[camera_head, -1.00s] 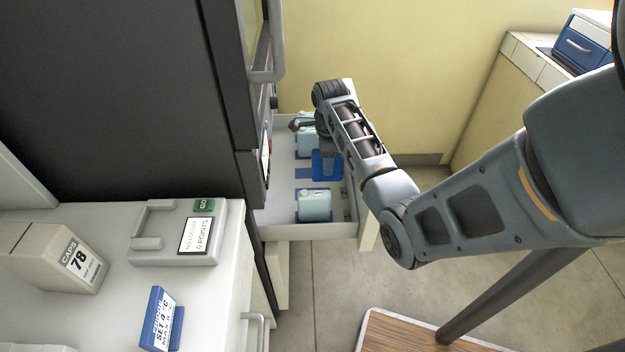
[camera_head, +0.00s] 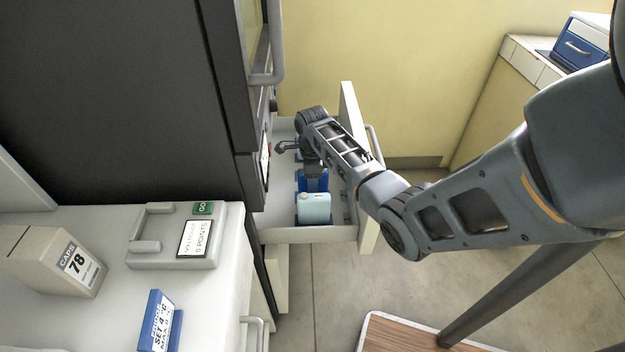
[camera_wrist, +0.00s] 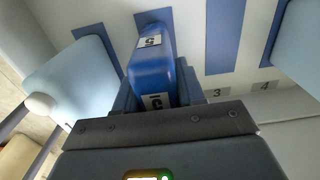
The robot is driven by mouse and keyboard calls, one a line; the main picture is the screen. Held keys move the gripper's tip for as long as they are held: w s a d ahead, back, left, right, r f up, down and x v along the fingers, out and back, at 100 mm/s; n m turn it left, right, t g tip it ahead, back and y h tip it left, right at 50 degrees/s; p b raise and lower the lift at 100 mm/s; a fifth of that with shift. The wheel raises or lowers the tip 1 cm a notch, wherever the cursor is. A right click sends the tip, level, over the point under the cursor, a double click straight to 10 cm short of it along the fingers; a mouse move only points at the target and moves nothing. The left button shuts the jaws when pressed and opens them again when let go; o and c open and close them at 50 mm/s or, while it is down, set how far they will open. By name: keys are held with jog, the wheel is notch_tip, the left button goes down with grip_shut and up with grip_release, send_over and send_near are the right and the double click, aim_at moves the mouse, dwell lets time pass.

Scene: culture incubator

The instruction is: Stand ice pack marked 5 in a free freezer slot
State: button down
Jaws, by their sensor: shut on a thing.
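My gripper (camera_wrist: 155,98) is shut on a dark blue ice pack (camera_wrist: 151,68) whose white labels read 5. In the wrist view its far end overlaps a blue floor strip (camera_wrist: 146,17); I cannot tell whether it touches the floor. In the head view the blue pack (camera_head: 312,183) is in the open freezer drawer (camera_head: 275,225), just behind a standing light blue pack (camera_head: 314,208). My gripper (camera_head: 313,172) is above it and hides part of it.
A light blue pack (camera_wrist: 75,80) stands close left of the held pack in the wrist view; another (camera_wrist: 306,45) is at the right. A bare blue strip (camera_wrist: 232,35) lies between, near printed numbers 3 and 4. The dark cabinet (camera_head: 110,100) borders the drawer.

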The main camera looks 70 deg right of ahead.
jog(key=shift+f, duration=0.1)
jog(key=shift+f, duration=0.1)
jog(key=c, duration=0.7)
grip_release()
notch_tip(320, 180, up, 12)
jog(key=shift+r+p, duration=0.25)
jog(key=shift+p, duration=0.2)
